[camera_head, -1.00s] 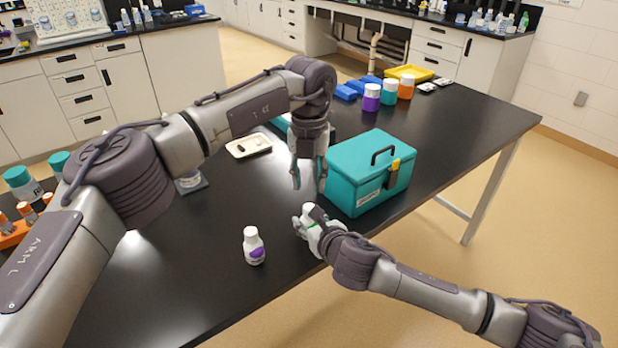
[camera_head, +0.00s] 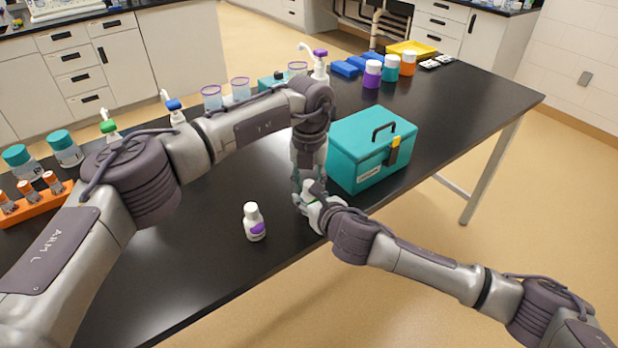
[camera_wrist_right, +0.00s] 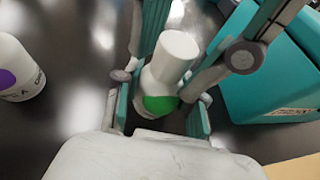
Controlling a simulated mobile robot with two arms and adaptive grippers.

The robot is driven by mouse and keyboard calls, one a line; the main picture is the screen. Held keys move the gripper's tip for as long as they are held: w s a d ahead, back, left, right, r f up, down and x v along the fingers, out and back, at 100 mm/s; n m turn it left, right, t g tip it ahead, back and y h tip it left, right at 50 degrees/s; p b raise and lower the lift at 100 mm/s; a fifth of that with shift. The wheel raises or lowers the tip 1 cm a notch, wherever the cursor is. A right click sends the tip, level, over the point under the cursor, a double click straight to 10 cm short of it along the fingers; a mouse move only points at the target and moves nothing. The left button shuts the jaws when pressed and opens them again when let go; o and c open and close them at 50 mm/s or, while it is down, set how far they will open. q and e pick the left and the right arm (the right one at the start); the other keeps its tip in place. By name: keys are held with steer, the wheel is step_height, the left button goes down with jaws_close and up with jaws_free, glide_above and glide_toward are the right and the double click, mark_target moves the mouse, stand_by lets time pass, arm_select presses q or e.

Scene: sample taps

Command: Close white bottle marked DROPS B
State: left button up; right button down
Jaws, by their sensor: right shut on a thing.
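A white bottle with a green mark (camera_wrist_right: 162,90) stands upright within my right gripper (camera_head: 309,203), which is shut on its body. Its white cap (camera_wrist_right: 176,55) is on top; its lettering cannot be read. My left gripper (camera_head: 309,187) points down just above the bottle. In the right wrist view its fingers are on either side of the cap, spread with gaps, so it looks open. In the head view its fingertips are partly hidden. A second white bottle, with a purple mark (camera_head: 254,222), stands upright to the left, also partly visible in the right wrist view (camera_wrist_right: 18,72).
A teal case (camera_head: 370,150) stands close behind and right of the grippers. An orange rack (camera_head: 38,200) is at the far left. Coloured jars (camera_head: 390,68) stand at the back. The black table (camera_head: 190,270) is clear at the front left.

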arm_select(q)
jaws_close()
steer(key=m, duration=0.8)
steer(key=shift+o, duration=1.9)
jaws_free()
steer(key=shift+r, duration=0.1)
step_height(320, 180, up, 12)
